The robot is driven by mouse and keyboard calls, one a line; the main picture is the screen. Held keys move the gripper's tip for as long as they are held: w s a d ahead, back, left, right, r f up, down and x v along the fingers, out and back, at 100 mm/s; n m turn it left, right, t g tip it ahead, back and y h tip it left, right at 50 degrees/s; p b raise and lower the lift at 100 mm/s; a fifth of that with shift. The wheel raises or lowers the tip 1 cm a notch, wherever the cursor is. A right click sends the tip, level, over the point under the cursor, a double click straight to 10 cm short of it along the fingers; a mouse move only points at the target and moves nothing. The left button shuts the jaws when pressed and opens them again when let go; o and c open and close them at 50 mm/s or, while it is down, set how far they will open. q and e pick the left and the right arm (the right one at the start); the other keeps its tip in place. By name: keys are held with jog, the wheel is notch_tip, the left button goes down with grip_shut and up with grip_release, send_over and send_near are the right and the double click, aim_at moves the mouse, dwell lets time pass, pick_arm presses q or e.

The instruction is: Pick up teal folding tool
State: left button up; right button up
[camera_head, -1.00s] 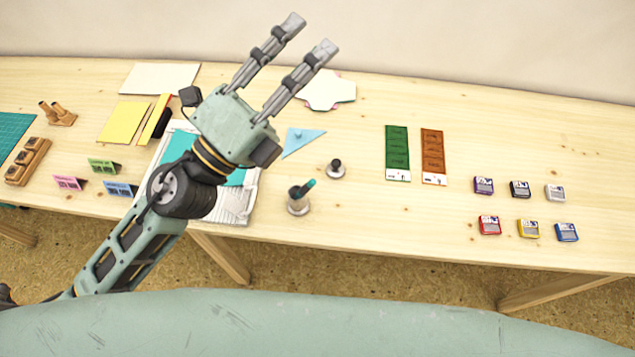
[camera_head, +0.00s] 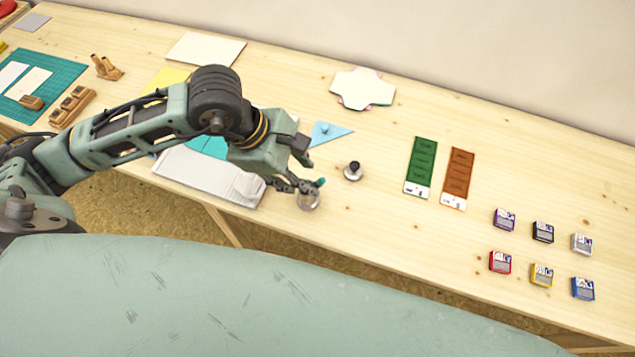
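The teal folding tool (camera_head: 320,182) stands in a small round metal cup (camera_head: 309,203) near the table's front edge. Only its teal upper end shows beside my fingers. My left gripper (camera_head: 302,187) comes in from the left and is right at the top of the cup, beside the tool. The fingers are small and foreshortened, partly overlapping the cup and tool. I cannot tell whether they touch the tool or how far apart they are. My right gripper is not in view.
A small black-knobbed round piece (camera_head: 353,171) stands right of the cup, and a light blue triangle (camera_head: 330,133) lies behind. A white scored board (camera_head: 205,178) lies to the left, partly under my arm. Green (camera_head: 420,165) and brown (camera_head: 458,175) strips and several inkpads lie to the right.

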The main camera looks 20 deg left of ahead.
aim_at(317, 185)
pick_arm(q)
jog(key=x, duration=0.2)
jog(key=p+x, duration=0.1)
jog(key=x, duration=0.1)
jog(key=p+x, duration=0.1)
jog(key=x, duration=0.1)
jog(key=shift+w+d+f, duration=0.2)
jog(key=shift+w+d, duration=0.1)
jog(key=shift+d, duration=0.15)
jog(key=shift+c, duration=0.8)
grip_shut()
